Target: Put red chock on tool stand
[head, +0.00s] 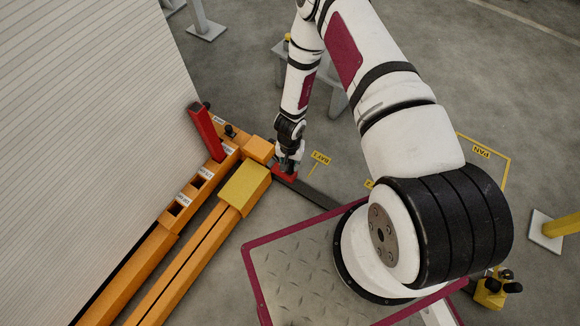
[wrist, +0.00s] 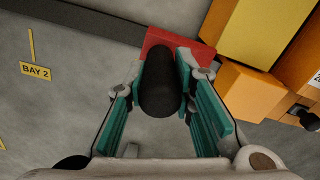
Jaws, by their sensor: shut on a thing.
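The red chock (wrist: 200,48) is a red block with a black, knob-like handle (wrist: 160,85). In the wrist view the handle stands between the teal pads of my gripper (wrist: 164,78), which is shut on it. In the head view the chock (head: 284,174) shows just under my gripper (head: 289,158), beside the end of the orange and yellow beam. I cannot tell whether its underside touches the floor or the dark strip. A grey stand (head: 280,48) is partly hidden behind my arm at the top; I cannot tell whether it is the tool stand.
An orange frame (head: 150,250) with slots and a red upright bar (head: 207,132) runs along the left. A yellow block (head: 245,186) lies close by my gripper. A dark strip (head: 315,195) crosses the floor near the BAY 2 label (head: 321,158). Open floor lies beyond.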

